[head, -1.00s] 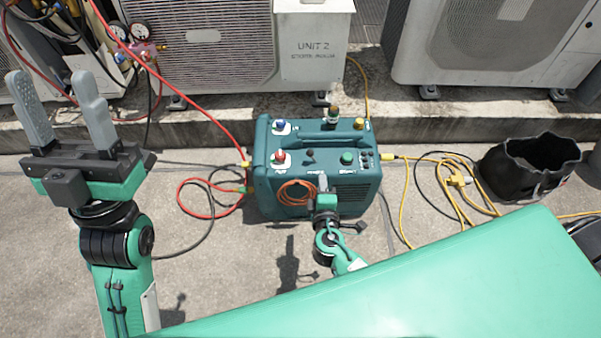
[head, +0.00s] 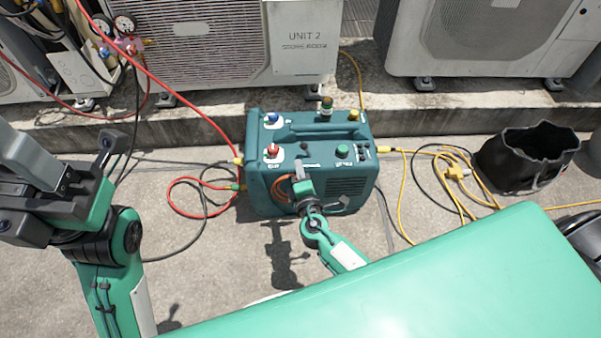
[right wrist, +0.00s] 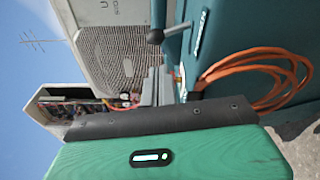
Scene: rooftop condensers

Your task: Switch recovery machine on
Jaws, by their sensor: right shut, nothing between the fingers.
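The teal recovery machine (head: 320,185) stands on the concrete in the middle of the head view. Its top panel has a blue knob (head: 272,118), a red knob (head: 272,151), a green knob (head: 342,151) and a small black toggle lever (head: 304,146). My right gripper (head: 299,168) is shut and empty at the machine's front edge, just below the lever.
An orange coiled cable (right wrist: 265,75) hangs on the machine's front beside my right gripper. Red and yellow hoses (head: 200,195) (head: 450,170) run from its sides. A black bucket (head: 525,160) stands right. Condenser units (head: 300,50) stand behind.

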